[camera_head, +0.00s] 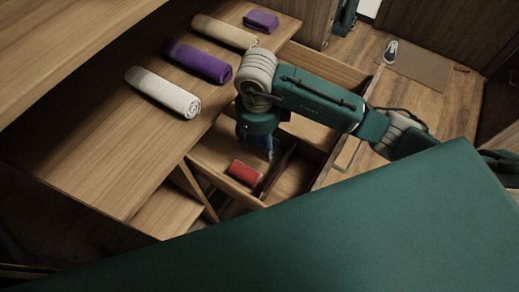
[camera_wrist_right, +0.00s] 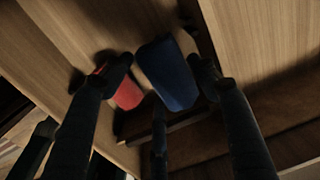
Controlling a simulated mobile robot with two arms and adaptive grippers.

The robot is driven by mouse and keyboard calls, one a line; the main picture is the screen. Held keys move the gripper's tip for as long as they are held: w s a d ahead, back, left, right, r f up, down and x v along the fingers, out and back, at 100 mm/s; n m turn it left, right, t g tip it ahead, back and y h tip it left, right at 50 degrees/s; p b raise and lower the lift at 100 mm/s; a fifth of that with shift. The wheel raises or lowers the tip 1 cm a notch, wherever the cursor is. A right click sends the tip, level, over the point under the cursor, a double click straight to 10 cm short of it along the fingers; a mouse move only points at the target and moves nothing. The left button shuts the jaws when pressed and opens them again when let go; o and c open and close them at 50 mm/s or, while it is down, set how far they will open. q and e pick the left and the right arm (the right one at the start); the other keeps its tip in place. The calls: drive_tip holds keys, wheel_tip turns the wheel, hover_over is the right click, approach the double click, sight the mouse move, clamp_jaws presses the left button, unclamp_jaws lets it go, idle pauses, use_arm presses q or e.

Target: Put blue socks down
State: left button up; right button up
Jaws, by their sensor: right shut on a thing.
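The blue socks (camera_wrist_right: 170,75) are a rolled blue bundle between the fingers of my right gripper (camera_wrist_right: 162,68) in the right wrist view. The gripper is shut on them. In the head view my right gripper (camera_head: 262,146) points down into an open drawer (camera_head: 222,160), and the arm and hand hide most of the blue socks. A red rolled bundle (camera_head: 244,172) lies in a drawer compartment; it also shows beside the blue socks in the right wrist view (camera_wrist_right: 128,93). I cannot tell whether the blue socks touch the drawer floor. My left gripper is not in view.
On the wooden top beside the drawer lie a white roll (camera_head: 163,92), a purple roll (camera_head: 197,61), a beige roll (camera_head: 225,31) and a folded purple cloth (camera_head: 261,21). A thin divider (camera_head: 279,172) splits the drawer. The compartment right of it looks empty.

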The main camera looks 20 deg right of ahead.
sight(260, 157)
drive_tip(key=shift+f, duration=2.6)
drive_tip(key=shift+f, duration=0.1)
drive_tip(key=shift+f, duration=0.15)
drive_tip(key=o, duration=0.7)
drive_tip(key=r, duration=1.2)
drive_tip(key=shift+s+a+r, duration=0.15)
drive_tip(key=shift+a+r, duration=0.1)
drive_tip(key=shift+r, duration=0.05)
